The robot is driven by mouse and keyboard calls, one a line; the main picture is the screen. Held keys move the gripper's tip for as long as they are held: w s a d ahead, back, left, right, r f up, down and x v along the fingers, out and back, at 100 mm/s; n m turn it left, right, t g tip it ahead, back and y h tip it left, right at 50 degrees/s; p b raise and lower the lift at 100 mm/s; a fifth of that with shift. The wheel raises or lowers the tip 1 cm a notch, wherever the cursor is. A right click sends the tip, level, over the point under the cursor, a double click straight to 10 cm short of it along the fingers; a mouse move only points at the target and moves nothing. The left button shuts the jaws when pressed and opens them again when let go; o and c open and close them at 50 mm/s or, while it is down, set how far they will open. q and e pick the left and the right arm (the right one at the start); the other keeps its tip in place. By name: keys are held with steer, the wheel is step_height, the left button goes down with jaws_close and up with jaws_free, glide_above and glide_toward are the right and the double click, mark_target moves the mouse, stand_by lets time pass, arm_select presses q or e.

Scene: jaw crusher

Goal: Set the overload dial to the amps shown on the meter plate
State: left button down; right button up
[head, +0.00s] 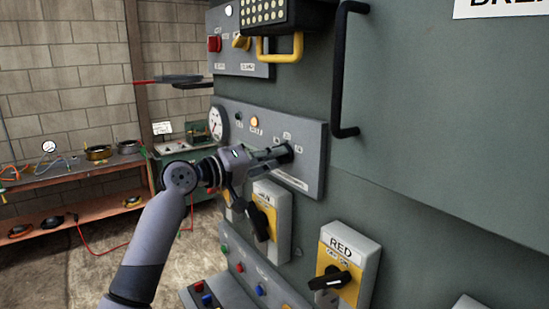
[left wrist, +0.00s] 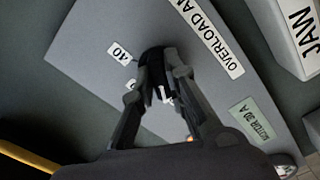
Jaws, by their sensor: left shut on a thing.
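The overload dial (left wrist: 153,62) is a black knob on a grey panel in the left wrist view. My left gripper (left wrist: 159,88) is shut on it, one finger on each side. Beside the dial are a "40" label (left wrist: 120,52), a partly hidden white mark, and a white strip starting "OVERLOAD A" (left wrist: 209,35). A pale green plate (left wrist: 253,120) seems to read "MOTOR 30 A". The dial's pointer is hidden. In the head view my left gripper (head: 275,156) reaches the dial (head: 286,152) on the grey panel (head: 312,166). My right gripper is in neither view.
Left of the dial are a round gauge (head: 216,122) and a lit amber lamp (head: 254,122). Below stand yellow-faced switches, one labelled "RED" (head: 341,246). A black handle (head: 340,70) and a yellow handle (head: 280,50) stick out above. A workbench (head: 75,174) stands at the left wall.

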arm_select(q)
steer(key=shift+m+b, duration=4.2)
steer(key=shift+m, duration=1.5)
steer(key=c, duration=1.6)
jaws_free()
steer(key=v, duration=1.2)
